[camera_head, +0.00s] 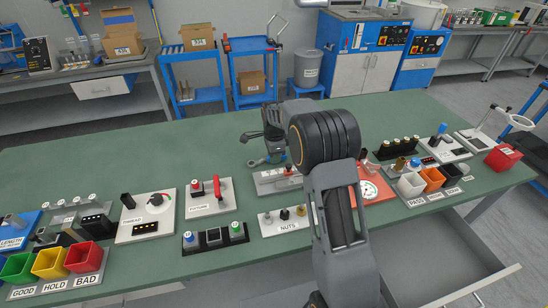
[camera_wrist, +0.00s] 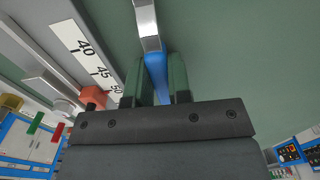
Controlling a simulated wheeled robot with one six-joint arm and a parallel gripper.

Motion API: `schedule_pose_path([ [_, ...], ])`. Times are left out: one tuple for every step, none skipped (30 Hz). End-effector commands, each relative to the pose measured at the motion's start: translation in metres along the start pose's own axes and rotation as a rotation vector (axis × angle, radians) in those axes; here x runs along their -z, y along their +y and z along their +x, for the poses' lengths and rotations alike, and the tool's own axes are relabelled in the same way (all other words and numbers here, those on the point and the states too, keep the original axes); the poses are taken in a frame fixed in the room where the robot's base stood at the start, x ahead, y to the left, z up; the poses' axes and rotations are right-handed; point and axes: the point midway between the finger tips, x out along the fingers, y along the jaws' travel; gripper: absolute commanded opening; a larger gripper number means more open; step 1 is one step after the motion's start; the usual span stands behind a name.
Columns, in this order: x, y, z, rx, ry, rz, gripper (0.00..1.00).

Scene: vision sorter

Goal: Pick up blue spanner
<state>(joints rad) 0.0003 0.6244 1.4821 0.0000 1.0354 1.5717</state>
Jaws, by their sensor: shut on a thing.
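The blue spanner shows in the wrist view (camera_wrist: 155,67), its blue handle between the two green fingers of my gripper (camera_wrist: 157,82). Its silver shaft (camera_wrist: 146,18) runs out toward the top of the picture. In the head view the spanner's silver end (camera_head: 257,162) shows just below my gripper (camera_head: 270,143), over the back middle of the green table (camera_head: 110,165). My arm hides part of the spanner there. I cannot tell whether the spanner touches the table.
A grey measuring fixture (camera_head: 267,187) lies just in front of the spanner; its number scale (camera_wrist: 85,52) and an orange-red block (camera_wrist: 94,96) are close by my gripper. A fixture with a red clamp (camera_head: 207,195) stands to the left. The table's back left is clear.

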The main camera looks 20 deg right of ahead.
Motion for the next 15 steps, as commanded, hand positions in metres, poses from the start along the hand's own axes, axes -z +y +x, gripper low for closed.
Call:
schedule_pose_path([
  [0.000,-0.001,-0.004,0.002,0.000,0.000,0.00],
  [0.000,-0.001,-0.007,0.002,0.000,0.000,0.00],
  [0.000,-0.001,-0.011,0.003,0.000,0.000,0.00],
  [0.000,-0.001,-0.015,0.004,0.000,0.000,0.00],
  [0.000,-0.001,-0.019,0.004,0.000,0.000,0.00],
  [0.000,-0.001,-0.025,0.003,0.000,0.000,0.00],
  [0.000,-0.001,-0.030,0.005,0.000,0.000,0.00],
  [0.000,0.004,-0.035,0.005,0.000,0.000,0.00],
  [0.001,0.010,-0.042,0.005,0.000,0.000,0.00],
  [0.001,0.016,-0.048,0.004,0.000,0.000,0.00],
  [0.001,0.021,-0.055,0.006,0.000,0.000,0.00],
  [0.001,0.028,-0.064,0.007,0.000,0.000,0.00],
  [0.001,0.034,-0.070,0.007,0.000,0.000,0.00],
  [0.002,0.039,-0.077,0.006,0.000,0.000,0.00],
  [0.002,0.046,-0.085,0.006,0.000,0.000,0.00],
])
